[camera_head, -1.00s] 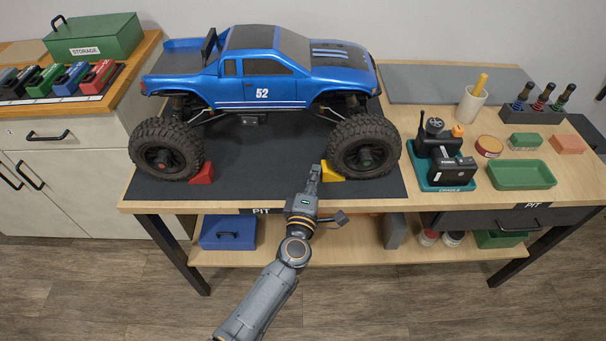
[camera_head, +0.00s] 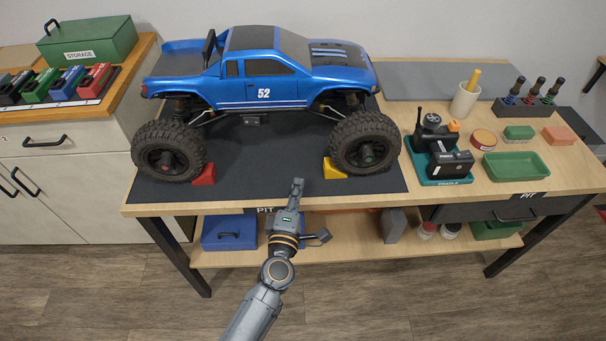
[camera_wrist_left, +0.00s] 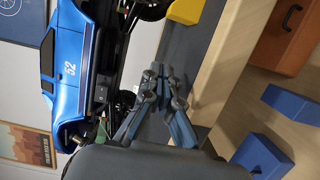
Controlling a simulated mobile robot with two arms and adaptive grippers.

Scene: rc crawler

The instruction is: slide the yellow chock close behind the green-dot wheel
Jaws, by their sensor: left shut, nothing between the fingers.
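The yellow chock (camera_head: 333,170) sits on the dark mat, close against the left side of the right-hand wheel (camera_head: 366,146) of the blue truck (camera_head: 262,72). That wheel's hub dot is too small to tell its colour surely. The chock also shows at the top of the left wrist view (camera_wrist_left: 186,9). My left gripper (camera_head: 298,183) is shut and empty over the mat's front edge, left of the chock and apart from it. Its closed fingers show in the left wrist view (camera_wrist_left: 159,70). My right gripper is in neither view.
A red chock (camera_head: 205,175) sits by the truck's left-hand wheel (camera_head: 168,151). A teal cradle (camera_head: 443,180) with a radio stands right of the mat (camera_head: 262,172). A green tray (camera_head: 518,170) lies farther right. The mat between the chocks is clear.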

